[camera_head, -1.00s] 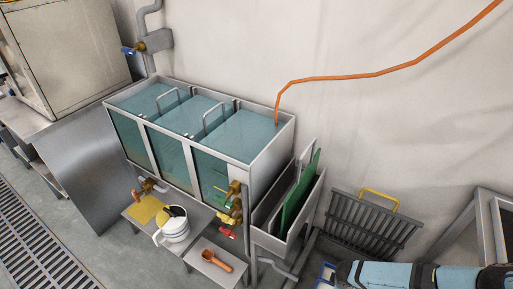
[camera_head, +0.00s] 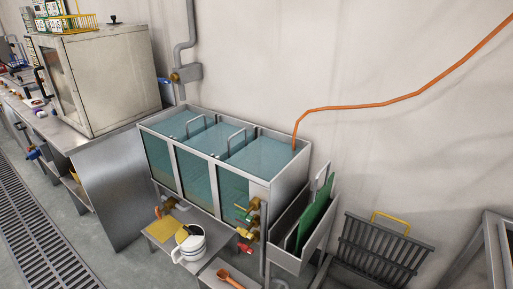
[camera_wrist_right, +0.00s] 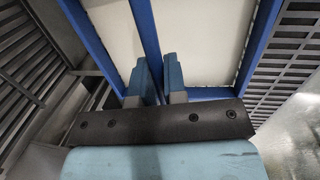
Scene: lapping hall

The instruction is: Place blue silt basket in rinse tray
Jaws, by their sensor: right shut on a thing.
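In the right wrist view, my right gripper (camera_wrist_right: 159,68) is shut on a blue bar of what looks like the blue silt basket (camera_wrist_right: 248,50). Its blue frame surrounds pale, whitish panels, and the rest of it is outside the picture. The basket and my right gripper do not show in the head view now. My left gripper is not in view. I cannot tell which thing, if any, is the rinse tray.
A three-section water tank (camera_head: 290,180) stands against the wall. A side trough (camera_head: 285,262) holds a green board (camera_head: 313,217). A slatted rack (camera_head: 380,250) stands right of it. A white jug (camera_head: 190,247) is on a low shelf. Dark slatted grating (camera_wrist_right: 28,62) flanks the basket.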

